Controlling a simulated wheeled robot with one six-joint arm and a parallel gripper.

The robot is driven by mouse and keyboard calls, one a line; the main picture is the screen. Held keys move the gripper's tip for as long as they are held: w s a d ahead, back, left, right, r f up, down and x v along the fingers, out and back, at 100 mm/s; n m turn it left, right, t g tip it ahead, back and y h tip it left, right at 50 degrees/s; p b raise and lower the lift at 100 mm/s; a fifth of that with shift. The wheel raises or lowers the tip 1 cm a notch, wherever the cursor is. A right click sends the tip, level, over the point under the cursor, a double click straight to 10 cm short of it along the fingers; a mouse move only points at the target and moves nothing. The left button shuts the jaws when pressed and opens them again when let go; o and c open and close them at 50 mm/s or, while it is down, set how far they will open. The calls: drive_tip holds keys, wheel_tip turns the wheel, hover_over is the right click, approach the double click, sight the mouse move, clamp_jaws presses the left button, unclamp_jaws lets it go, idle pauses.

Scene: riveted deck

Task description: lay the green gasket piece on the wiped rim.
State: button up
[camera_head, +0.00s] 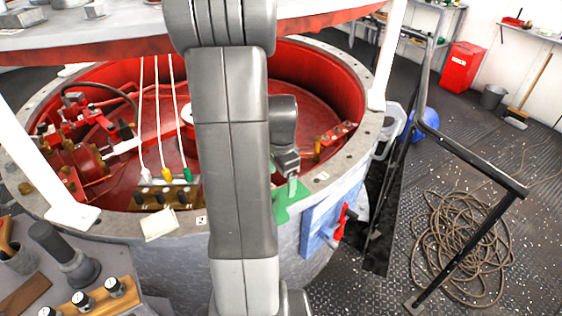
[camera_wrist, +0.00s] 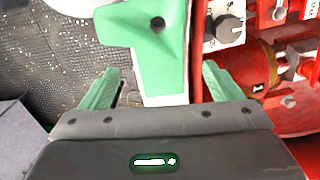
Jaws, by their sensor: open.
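The green gasket piece (camera_head: 285,208) lies on the grey rim (camera_head: 325,177) of the round red-lined housing, at the near right in the head view. My arm hides part of it there. In the wrist view the gasket piece (camera_wrist: 160,60) is a flat green shape with a dark hole. It covers most of the rim's width, and its left part sticks out past the rim over the dark floor. My gripper (camera_wrist: 160,70) is open, with one green finger on each side of the piece and apart from it. In the head view my gripper (camera_head: 291,184) is just above the piece.
Red parts fill the housing's inside, right of the rim in the wrist view. A pale cloth (camera_head: 160,224) lies on the near rim. A blue panel with a red handle (camera_head: 341,222) is on the outer wall. A black handrail (camera_head: 470,163) and coiled hose (camera_head: 462,245) are at right.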

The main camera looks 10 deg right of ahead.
sight(281, 197)
wheel_tip(281, 197, up, 6)
drive_tip(key=shift+r, duration=0.2)
idle(0.3)
wheel_tip(281, 197, down, 12)
drive_tip(key=shift+f, duration=0.25)
drive_tip(key=shift+w+r, duration=0.1)
drive_tip(key=shift+r, duration=1.1)
